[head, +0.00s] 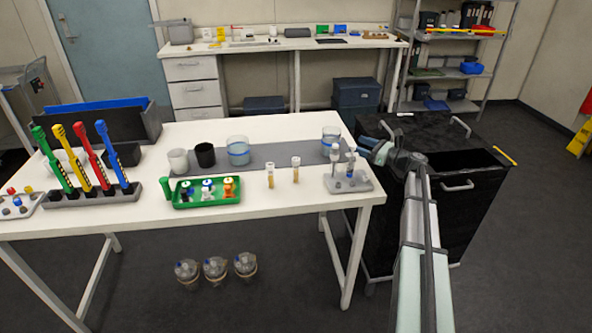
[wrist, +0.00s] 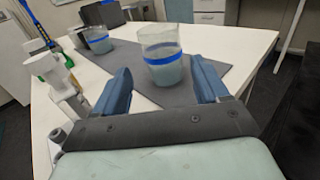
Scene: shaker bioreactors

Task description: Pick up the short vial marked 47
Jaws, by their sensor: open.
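Two small vials with amber contents stand upright on the white table in the head view, a left vial (head: 270,176) and a right vial (head: 295,170). Their markings are too small to read, so I cannot tell which is 47. My gripper (head: 367,144) is at the table's right end, to the right of both vials. In the wrist view my gripper (wrist: 162,68) is open, with its blue fingers spread. A clear beaker with a blue band (wrist: 163,70) shows beyond and between the fingers; contact cannot be seen. The two vials are not clearly visible there.
A grey rack (head: 348,183) with upright items stands at the table's right front. A green tray (head: 206,192) holds several small bottles. A grey mat (head: 285,153) carries beakers and cups. Tall coloured tools stand at left. A black cart (head: 450,215) is beside the table.

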